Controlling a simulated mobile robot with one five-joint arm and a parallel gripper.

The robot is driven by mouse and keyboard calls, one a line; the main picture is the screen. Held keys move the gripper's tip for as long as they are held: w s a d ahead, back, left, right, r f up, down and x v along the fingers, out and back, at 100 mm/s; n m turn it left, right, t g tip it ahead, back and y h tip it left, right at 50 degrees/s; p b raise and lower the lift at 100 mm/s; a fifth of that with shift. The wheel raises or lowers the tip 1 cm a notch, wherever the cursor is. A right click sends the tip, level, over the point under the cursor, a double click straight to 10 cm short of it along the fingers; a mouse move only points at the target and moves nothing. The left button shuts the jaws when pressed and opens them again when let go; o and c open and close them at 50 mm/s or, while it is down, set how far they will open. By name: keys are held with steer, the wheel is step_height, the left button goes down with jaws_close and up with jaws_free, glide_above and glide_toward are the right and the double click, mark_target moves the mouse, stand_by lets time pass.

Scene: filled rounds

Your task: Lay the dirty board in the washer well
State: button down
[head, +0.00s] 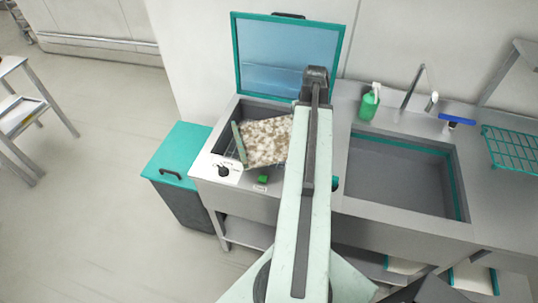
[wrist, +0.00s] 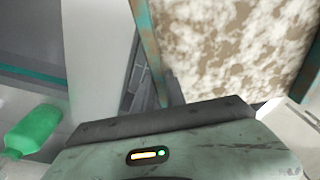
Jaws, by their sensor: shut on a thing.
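The dirty board (head: 268,138), pale with brown blotches and a green edge strip, is tilted over the washer well (head: 257,109) in the head view. It fills the upper right of the wrist view (wrist: 235,45). My gripper (wrist: 170,92) is shut on the board near its edge; in the head view my arm hides it. The well is a dark recess under a raised teal-framed lid (head: 287,52). Some wire rack shows beside the board's left edge. I cannot tell whether the board touches the rack.
A sink (head: 405,178) lies to the right, with a green soap bottle (head: 369,102), a tap (head: 411,91) and a blue brush (head: 457,119) behind it. A teal wire rack (head: 511,148) is at far right. A teal-lidded bin (head: 182,152) stands left of the washer.

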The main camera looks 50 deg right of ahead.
steer(key=f+m+b, duration=0.2)
steer(key=f+b, duration=0.3)
steer(key=f, duration=0.1)
steer(key=w+d+f+m+b, duration=0.1)
steer(key=f+m+b, duration=0.1)
steer(key=f+b, duration=0.3)
steer(key=w+d+f+m+b, duration=0.1)
steer(key=f+m+b, duration=0.1)
steer(key=f+b, duration=0.3)
steer(key=shift+w+f+m+h+b, duration=0.2)
steer(key=shift+f+m+h+b, duration=0.15)
steer(key=shift+f, duration=0.8)
steer(key=shift+r, duration=0.25)
steer(key=c, duration=1.8)
jaws_free()
steer(key=shift+f, duration=0.25)
steer(key=o, duration=0.4)
steer(key=shift+r, duration=0.1)
steer(key=shift+o, duration=0.2)
